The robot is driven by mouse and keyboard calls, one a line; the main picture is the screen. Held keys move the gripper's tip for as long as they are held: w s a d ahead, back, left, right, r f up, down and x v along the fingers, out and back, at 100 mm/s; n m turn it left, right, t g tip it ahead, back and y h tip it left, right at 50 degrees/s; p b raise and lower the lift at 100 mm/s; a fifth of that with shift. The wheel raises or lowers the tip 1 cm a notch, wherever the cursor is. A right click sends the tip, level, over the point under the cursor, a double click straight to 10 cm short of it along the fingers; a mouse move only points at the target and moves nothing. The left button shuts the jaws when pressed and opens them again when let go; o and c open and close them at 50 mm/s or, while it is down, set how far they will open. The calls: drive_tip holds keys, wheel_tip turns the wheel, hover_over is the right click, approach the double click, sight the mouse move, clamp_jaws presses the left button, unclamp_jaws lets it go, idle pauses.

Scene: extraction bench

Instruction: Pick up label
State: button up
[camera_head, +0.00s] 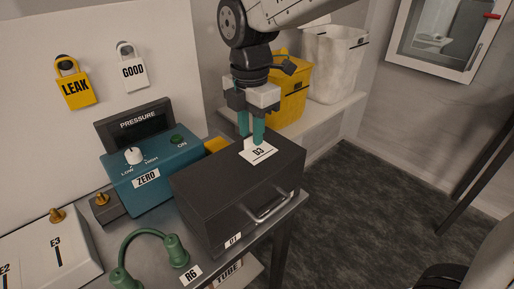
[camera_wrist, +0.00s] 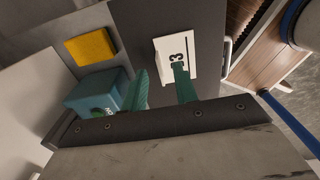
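A white label marked D3 (camera_head: 260,154) lies on the top of a black box (camera_head: 213,180) with a metal handle. In the wrist view the label (camera_wrist: 164,52) lies ahead of the fingers, with its text partly covered by one finger. My gripper (camera_head: 251,134) points down over the box top, right at the label's far edge. In the wrist view the teal fingers of my gripper (camera_wrist: 160,88) stand apart with nothing between them. I cannot tell whether the fingertips touch the label.
A teal pressure unit (camera_head: 158,170) stands left of the box, with a yellow block (camera_head: 216,145) behind the box. A green tube fitting (camera_head: 150,240) is at the front. A yellow bin (camera_head: 292,92) and a white bin (camera_head: 333,65) stand behind. The bench ends right of the box.

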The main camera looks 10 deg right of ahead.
drive_tip(key=shift+f, duration=0.3)
clamp_jaws()
drive_tip(key=shift+r, duration=0.15)
